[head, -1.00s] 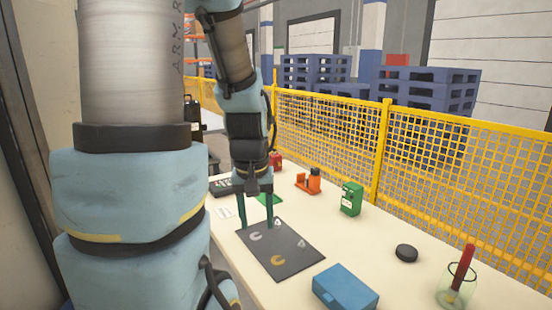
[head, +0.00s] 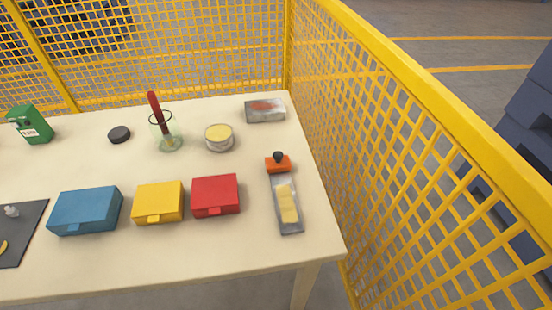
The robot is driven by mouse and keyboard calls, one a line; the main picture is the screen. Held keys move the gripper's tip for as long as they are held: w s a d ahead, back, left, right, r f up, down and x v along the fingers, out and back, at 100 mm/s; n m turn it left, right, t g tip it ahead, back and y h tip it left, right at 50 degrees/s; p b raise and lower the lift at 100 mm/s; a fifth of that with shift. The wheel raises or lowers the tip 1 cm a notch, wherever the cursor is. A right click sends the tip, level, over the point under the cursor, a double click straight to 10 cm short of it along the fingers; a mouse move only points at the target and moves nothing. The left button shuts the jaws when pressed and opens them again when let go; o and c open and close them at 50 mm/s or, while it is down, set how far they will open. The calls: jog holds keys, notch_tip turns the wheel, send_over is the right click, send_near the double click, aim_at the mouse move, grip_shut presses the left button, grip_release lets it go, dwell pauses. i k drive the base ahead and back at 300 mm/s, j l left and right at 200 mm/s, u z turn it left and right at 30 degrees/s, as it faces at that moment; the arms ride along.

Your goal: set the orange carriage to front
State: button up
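The orange carriage (head: 278,163) is a small orange block with a dark round knob on top. It sits at the far end of a grey metal rail (head: 291,229) near the right edge of the table. A pale yellow strip (head: 287,203) lies along the rail, in front of the carriage. My gripper is outside the head view now, so its state does not show.
Blue (head: 86,210), yellow (head: 158,202) and red (head: 216,195) boxes stand in a row left of the rail. Behind them are a tin (head: 219,137), a glass jar (head: 171,143) with a red stick, and a grey tray (head: 265,110). Yellow mesh fence (head: 400,150) borders the table's right and back.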

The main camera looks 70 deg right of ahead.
aim_at(278, 163)
jog(key=k+j+z, duration=0.1)
jog(key=z, duration=0.25)
jog(key=k+j+z, duration=0.1)
jog(key=z, duration=0.25)
jog(key=k+z, duration=0.15)
jog(key=z, duration=0.25)
